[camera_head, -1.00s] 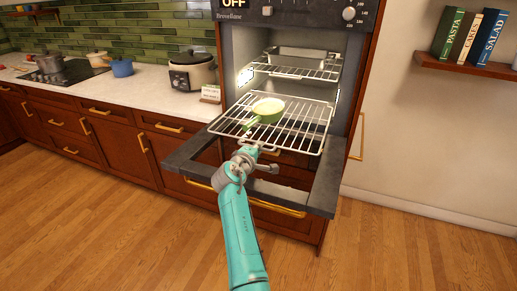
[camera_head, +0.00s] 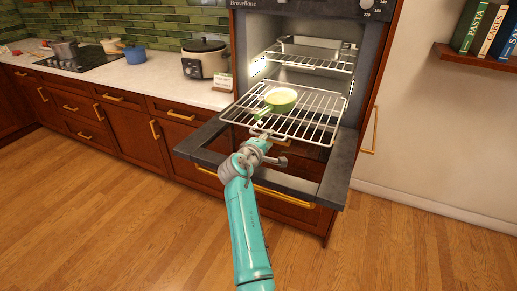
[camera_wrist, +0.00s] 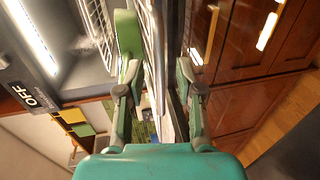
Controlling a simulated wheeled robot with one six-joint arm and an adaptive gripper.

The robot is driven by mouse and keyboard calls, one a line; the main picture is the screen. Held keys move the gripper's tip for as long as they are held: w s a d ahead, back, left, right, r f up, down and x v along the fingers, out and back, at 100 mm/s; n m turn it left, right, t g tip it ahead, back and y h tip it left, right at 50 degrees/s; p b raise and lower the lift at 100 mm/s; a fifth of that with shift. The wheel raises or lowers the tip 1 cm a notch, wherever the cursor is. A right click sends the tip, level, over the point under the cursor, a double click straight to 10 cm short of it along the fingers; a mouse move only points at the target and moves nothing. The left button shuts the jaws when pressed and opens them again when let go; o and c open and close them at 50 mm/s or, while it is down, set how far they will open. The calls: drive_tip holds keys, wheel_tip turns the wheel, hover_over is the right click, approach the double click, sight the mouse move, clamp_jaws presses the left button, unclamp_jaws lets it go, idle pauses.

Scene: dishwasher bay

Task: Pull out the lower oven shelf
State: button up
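The lower oven shelf (camera_head: 318,118) is a white wire rack sticking out of the oven over the lowered door. A light green pan (camera_head: 281,100) sits on it, its handle (camera_head: 263,114) towards my gripper. My gripper (camera_head: 263,136) is at the shelf's front edge, left of its middle. In the wrist view, the fingers of my gripper (camera_wrist: 158,76) are apart, with the shelf's wires (camera_wrist: 157,50) running between them. The pan handle shows beside the left finger (camera_wrist: 128,40). Contact between fingers and shelf is unclear.
The oven door (camera_head: 333,180) is open below the shelf. An upper rack (camera_head: 310,60) holds a metal tin (camera_head: 305,46). A counter (camera_head: 160,78) with a cooker (camera_head: 204,60) lies to the left. The wood floor in front is clear.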

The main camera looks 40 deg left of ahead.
drive_tip(key=v, duration=1)
drive_tip(key=shift+f, duration=0.1)
idle(0.3)
